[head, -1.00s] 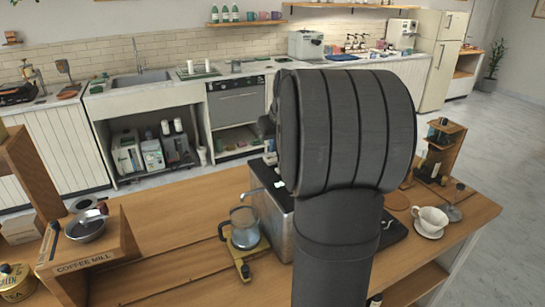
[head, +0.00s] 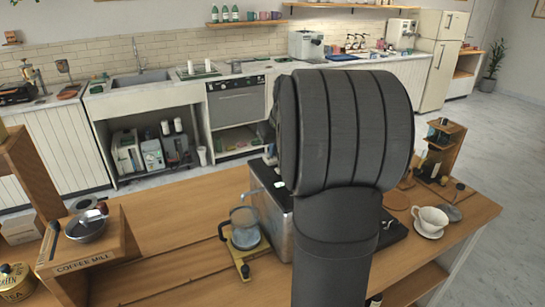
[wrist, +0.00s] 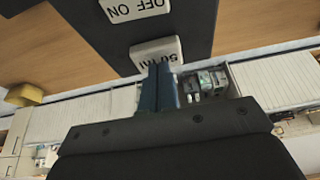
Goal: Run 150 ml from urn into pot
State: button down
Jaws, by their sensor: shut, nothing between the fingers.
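The urn (head: 272,218) is a metal box with a dark top on the wooden counter, partly hidden by my arm in the head view. In the wrist view, the urn's dark panel carries a white OFF/ON key (wrist: 134,9) and a white key marked "50 ml" (wrist: 157,51), both upside down. My gripper (wrist: 165,68) is shut and empty, its fingertips overlapping the near edge of the "50 ml" key. I cannot tell whether they touch it. My arm hides the gripper in the head view.
A coffee mill (head: 88,256) with a metal bowl stands at the left. A white cup (head: 430,219) on a saucer and a small wooden shelf (head: 444,150) are at the right. The counter between mill and pot is clear.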

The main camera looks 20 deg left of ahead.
jog(key=shift+f, duration=0.3)
jog(key=shift+r, duration=0.95)
jog(key=shift+f, duration=0.8)
dwell(2.0)
jog(key=shift+r, duration=0.8)
jog(key=shift+f, duration=0.85)
dwell(1.4)
jog(key=shift+r, duration=0.85)
